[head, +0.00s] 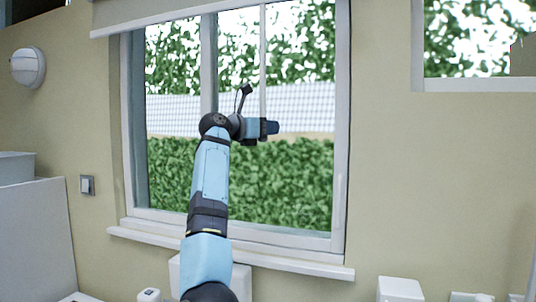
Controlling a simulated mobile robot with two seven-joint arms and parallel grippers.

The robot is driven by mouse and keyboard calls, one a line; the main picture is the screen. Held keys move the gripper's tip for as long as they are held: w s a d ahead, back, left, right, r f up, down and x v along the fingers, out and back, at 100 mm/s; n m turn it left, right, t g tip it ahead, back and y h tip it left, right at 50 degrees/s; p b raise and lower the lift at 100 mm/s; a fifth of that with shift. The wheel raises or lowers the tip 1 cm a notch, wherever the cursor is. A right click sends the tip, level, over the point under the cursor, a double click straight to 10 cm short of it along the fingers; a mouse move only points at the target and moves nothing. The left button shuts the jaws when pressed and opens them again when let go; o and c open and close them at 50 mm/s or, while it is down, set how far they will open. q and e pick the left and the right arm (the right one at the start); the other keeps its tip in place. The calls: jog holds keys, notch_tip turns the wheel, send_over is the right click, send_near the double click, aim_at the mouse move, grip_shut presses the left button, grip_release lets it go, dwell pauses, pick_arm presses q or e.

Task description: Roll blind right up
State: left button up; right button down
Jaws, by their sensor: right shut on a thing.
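The blind (130,12) is a grey-beige panel at the top of the window, with a pale bottom bar. Its lower edge sits near the top of the window frame, and most of the glass is uncovered. A thin pale cord (263,60) hangs straight down in front of the glass to my right gripper (270,127). My right gripper is shut on the cord, in front of the middle of the window. The blind's upper part is out of the picture. The left gripper is not in view.
The window (240,180) has a white frame and a projecting sill (300,265). A wall switch (87,185) and a round white wall lamp (28,67) are at the left. A second window (470,40) is at the upper right. Pale box-like things (400,290) stand below the sill.

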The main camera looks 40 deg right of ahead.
notch_tip(320, 180, up, 12)
jog(key=p, duration=0.4)
jog(key=c, duration=0.9)
grip_release()
jog(key=shift+o, duration=0.2)
jog(key=shift+f, duration=0.15)
